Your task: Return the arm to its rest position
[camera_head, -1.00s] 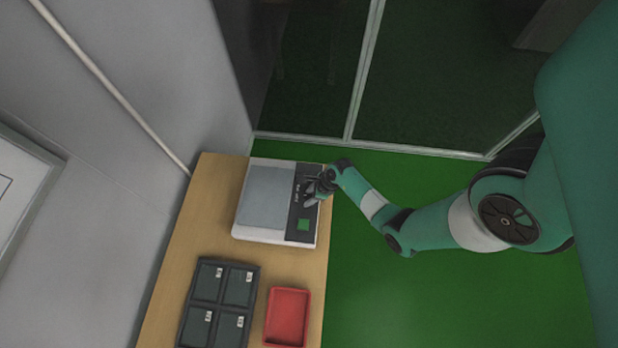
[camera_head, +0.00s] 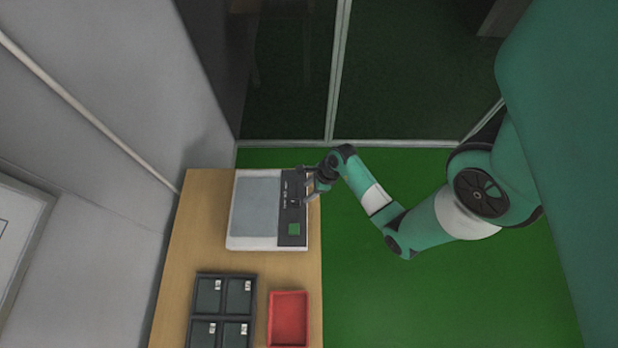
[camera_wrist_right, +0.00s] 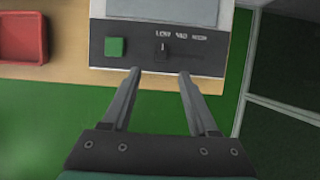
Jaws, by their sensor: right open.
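My right arm (camera_head: 430,226) reaches in from the right over the green floor. My right gripper (camera_head: 308,188) is open and empty at the right edge of the white and grey machine (camera_head: 256,206). In the right wrist view the open fingers (camera_wrist_right: 160,72) point at the machine's dark control panel (camera_wrist_right: 195,58), with a gap between them. The panel carries a green button (camera_wrist_right: 114,47) and a small knob (camera_wrist_right: 163,50) below lettering that seems to read low, mid and high. I cannot tell whether a finger touches the panel. My left gripper is not in view.
The machine stands on a wooden table (camera_head: 190,255). A dark divided tray (camera_head: 222,312) and a red tray (camera_head: 288,318) are nearer the front; the red tray also shows in the wrist view (camera_wrist_right: 22,38). A grey wall is left, glass panels behind. Green floor right of the table is clear.

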